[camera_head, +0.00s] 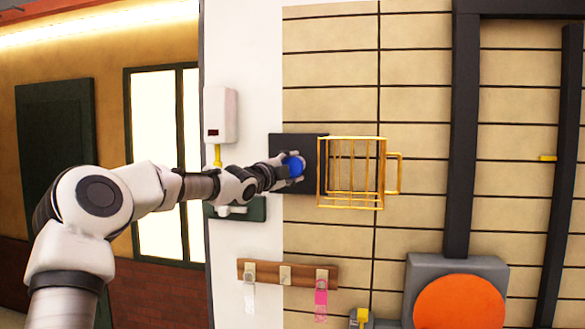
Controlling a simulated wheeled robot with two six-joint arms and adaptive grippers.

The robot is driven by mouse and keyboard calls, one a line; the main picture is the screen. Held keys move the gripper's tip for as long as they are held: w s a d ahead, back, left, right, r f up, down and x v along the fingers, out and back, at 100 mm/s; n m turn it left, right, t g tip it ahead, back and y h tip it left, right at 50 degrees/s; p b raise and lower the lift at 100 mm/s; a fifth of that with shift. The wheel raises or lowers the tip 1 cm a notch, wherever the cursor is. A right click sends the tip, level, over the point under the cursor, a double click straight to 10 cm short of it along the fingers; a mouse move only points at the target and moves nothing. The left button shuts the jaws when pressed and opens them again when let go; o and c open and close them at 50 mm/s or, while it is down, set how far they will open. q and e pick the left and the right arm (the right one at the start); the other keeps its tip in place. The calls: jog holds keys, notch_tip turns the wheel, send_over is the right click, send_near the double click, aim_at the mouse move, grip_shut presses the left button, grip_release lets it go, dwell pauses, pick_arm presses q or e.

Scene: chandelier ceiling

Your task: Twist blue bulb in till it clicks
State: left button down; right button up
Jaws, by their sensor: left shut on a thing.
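The blue bulb (295,166) is at the dark square plate (308,146) on the wall, left of the yellow wire cage. My left gripper (287,170) comes in from the left and is shut on the bulb, with its fingers around the bulb's sides. The bulb's base and any socket behind it are hidden, so I cannot tell how far in it sits. My right gripper is not in view.
The open yellow wire cage (352,208) with a side handle stands out just right of the bulb. A white box (220,115) hangs at the left, above my forearm. A wooden hook rail (262,273) and an orange disc (459,302) are lower down.

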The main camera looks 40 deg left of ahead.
pick_arm(q)
jog(key=shift+r+m+g+p, duration=0.2)
jog(key=shift+m+g+p, duration=0.1)
jog(key=shift+m+p, duration=0.65)
jog(key=shift+f+m+g, duration=0.15)
jog(key=shift+m+g, duration=0.15)
jog(key=shift+m, duration=0.25)
jog(key=shift+c, duration=1.4)
grip_release()
jog(key=shift+w, duration=0.1)
jog(key=shift+o, duration=0.3)
jog(key=shift+o, duration=1.1)
